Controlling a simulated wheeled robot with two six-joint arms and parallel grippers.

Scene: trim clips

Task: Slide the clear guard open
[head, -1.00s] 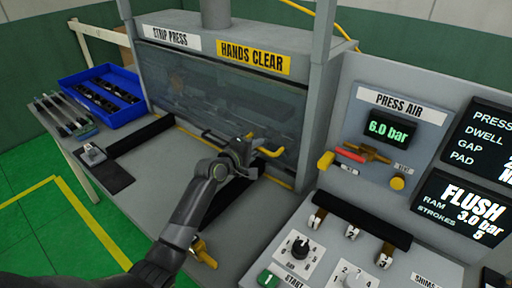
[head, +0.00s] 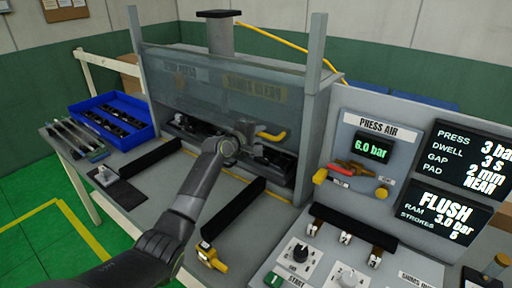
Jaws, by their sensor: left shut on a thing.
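The clear guard (head: 205,88) is a smoky see-through panel on the front of the strip press. It stands raised, and the STRIP PRESS and HANDS CLEAR signs show dimly through it. Below it the dark press opening (head: 284,165) is uncovered. A yellow handle (head: 273,136) sits near the guard's lower edge. My left gripper (head: 248,130) is shut on this handle; the fingers are partly hidden by the wrist. My right gripper is not in view.
Grey posts (head: 316,55) flank the guard. A blue bin (head: 112,121) of dark parts and a rack of strips (head: 76,139) stand at left. A black bar (head: 234,208) lies on the bench in front. The control panel (head: 345,262) and PRESS AIR panel (head: 371,131) are at right.

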